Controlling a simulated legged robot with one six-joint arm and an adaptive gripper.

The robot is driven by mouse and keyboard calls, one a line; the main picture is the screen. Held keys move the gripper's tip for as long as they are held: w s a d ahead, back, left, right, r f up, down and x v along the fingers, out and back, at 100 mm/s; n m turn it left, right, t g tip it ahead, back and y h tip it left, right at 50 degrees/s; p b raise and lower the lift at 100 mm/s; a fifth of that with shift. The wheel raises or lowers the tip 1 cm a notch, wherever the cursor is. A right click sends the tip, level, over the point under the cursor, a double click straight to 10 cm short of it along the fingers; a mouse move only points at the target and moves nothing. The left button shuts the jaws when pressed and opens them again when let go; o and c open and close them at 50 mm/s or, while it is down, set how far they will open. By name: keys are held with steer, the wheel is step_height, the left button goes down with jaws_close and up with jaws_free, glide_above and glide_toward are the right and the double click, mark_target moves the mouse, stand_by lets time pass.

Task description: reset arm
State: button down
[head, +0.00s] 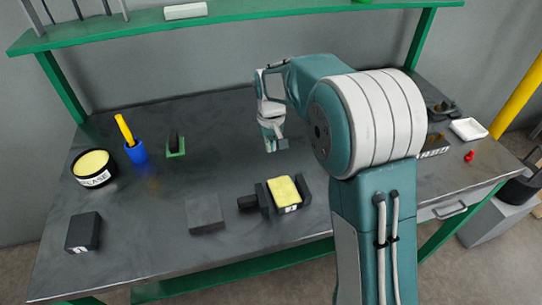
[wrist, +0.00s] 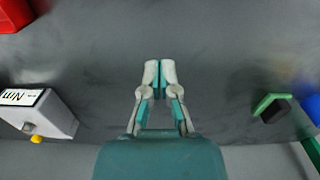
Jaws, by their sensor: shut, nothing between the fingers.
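My gripper (head: 274,143) is in the air over the middle of the grey workbench (head: 150,220) in the head view. In the wrist view my gripper (wrist: 160,68) has its fingertips together, with nothing between them. The bare bench top (wrist: 220,45) lies beneath it. My arm crosses the right half of the head view and hides part of the bench behind it.
A yellow-topped block in a dark fixture (head: 283,193) and a dark grey block (head: 205,214) lie nearer. At left are a grease tin (head: 94,168), a blue cup (head: 136,152) and a black block (head: 83,232). A white tray (head: 468,129) lies right. A green shelf (head: 240,13) spans the back.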

steer(key=s+d+r+m+t, duration=0.1)
steer(key=s+d+r+t, duration=0.35)
steer(key=s+r, duration=0.95)
steer(key=s+d+m, duration=0.1)
steer(key=s+d, duration=0.2)
steer(key=s, duration=0.4)
steer(key=s+d+m+t, duration=0.1)
steer(key=s+d, duration=0.2)
steer(key=s, duration=0.4)
steer(key=shift+s+f, duration=0.25)
steer(key=shift+s, duration=0.1)
